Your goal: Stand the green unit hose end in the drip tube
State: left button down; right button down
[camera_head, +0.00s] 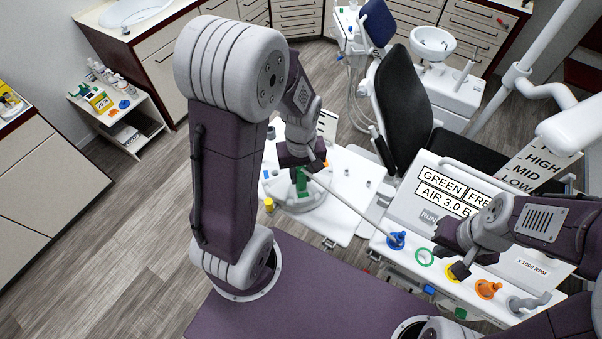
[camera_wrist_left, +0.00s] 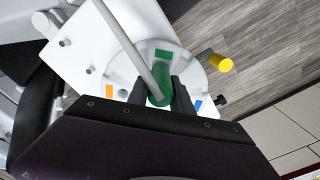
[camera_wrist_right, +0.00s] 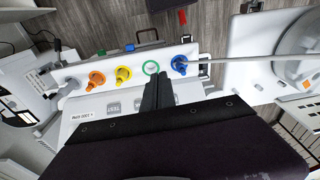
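My left gripper (camera_head: 301,172) is shut on the green hose end (camera_head: 301,184), above a round pale base (camera_head: 322,198) on the white side table. In the left wrist view the green hose end (camera_wrist_left: 160,92) sits between the two fingers, over the base. A grey hose (camera_wrist_left: 125,38) runs from it toward the unit's panel, ending by the blue holder (camera_head: 396,240). The drip tube cannot be told apart; the gripper and hose end cover part of the base. My right gripper (camera_wrist_right: 158,90) is shut and empty, just in front of the green ring (camera_wrist_right: 151,68).
The panel carries a yellow holder (camera_wrist_right: 123,73), an orange holder (camera_wrist_right: 96,79) and a grey one. A yellow knob (camera_wrist_left: 222,64) stands beside the round base. The base has green, orange and blue patches. The dental chair (camera_head: 405,100) stands behind.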

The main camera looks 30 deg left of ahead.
aim_at(301, 168)
pick_arm(q)
jog(key=shift+s+d+r, duration=0.1)
jog(key=shift+s+r, duration=0.05)
jog(key=shift+r, duration=0.15)
jog(key=shift+r+p, duration=0.35)
jog(key=shift+p, duration=0.15)
notch_tip(301, 168, up, 2)
jog(key=shift+r+p, duration=0.1)
jog(key=shift+p, duration=1)
jog(key=shift+r+p, duration=0.65)
jog(key=shift+f, duration=0.1)
